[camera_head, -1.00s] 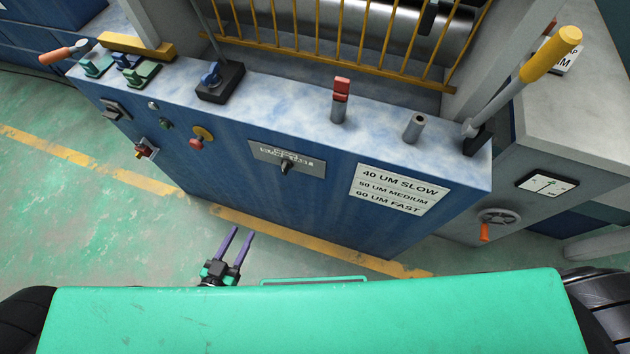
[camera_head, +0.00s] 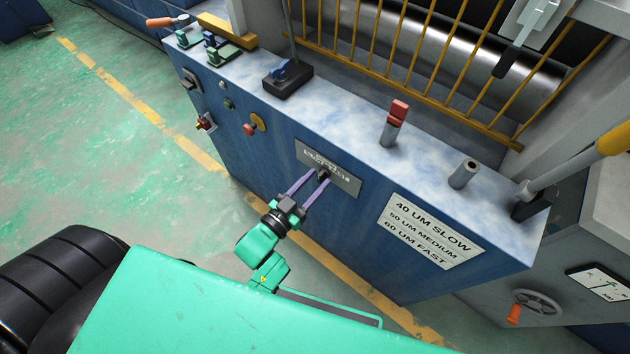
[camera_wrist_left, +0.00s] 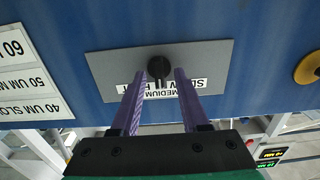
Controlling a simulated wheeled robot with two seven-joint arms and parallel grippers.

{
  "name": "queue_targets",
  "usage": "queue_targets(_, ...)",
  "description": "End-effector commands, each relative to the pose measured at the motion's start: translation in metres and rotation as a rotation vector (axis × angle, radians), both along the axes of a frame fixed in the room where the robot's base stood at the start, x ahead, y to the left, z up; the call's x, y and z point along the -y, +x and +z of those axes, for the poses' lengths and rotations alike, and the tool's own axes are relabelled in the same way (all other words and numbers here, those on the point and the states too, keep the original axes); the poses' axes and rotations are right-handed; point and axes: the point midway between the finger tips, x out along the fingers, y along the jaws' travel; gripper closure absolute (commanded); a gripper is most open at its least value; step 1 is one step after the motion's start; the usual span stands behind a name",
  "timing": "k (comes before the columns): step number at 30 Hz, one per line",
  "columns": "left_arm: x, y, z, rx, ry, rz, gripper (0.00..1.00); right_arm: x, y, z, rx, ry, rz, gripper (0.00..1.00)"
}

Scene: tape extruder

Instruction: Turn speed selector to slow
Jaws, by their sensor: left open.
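The speed selector is a black knob (camera_head: 323,175) on a grey label plate (camera_head: 345,183) on the blue front panel. In the left wrist view the knob (camera_wrist_left: 159,68) sits on the plate (camera_wrist_left: 110,68), with the lettering upside down, partly hidden by the fingers. My left gripper (camera_head: 315,180) is open, its two purple fingers pointing at the panel. In the left wrist view the left gripper (camera_wrist_left: 160,80) has its fingertips on either side of the knob; I cannot tell whether they touch it. My right gripper is not in view.
A sign (camera_head: 430,230) reads 40 UM slow, 50 UM medium, 60 UM fast, right of the selector. A red button (camera_head: 250,129) is to its left. A red-topped lever (camera_head: 394,123) and a grey post (camera_head: 463,173) stand on the ledge above.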

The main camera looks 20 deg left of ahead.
Motion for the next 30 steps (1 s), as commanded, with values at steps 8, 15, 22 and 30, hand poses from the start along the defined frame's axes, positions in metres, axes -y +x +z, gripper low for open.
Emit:
queue_targets(8, 0.001, 0.001, 0.0, -0.001, 0.0, 0.0, 0.7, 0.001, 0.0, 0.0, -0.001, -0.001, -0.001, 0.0)
queue_targets(15, 0.0, 0.001, 0.0, -0.001, 0.0, 0.0, 1.0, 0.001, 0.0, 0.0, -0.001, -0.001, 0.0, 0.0)
queue_targets(22, 0.0, 0.001, 0.001, -0.01, -0.023, -0.001, 1.0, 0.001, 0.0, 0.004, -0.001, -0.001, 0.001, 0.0)
queue_targets(30, 0.0, 0.001, 0.003, -0.059, -0.143, -0.001, 1.0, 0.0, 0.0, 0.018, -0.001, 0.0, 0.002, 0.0)
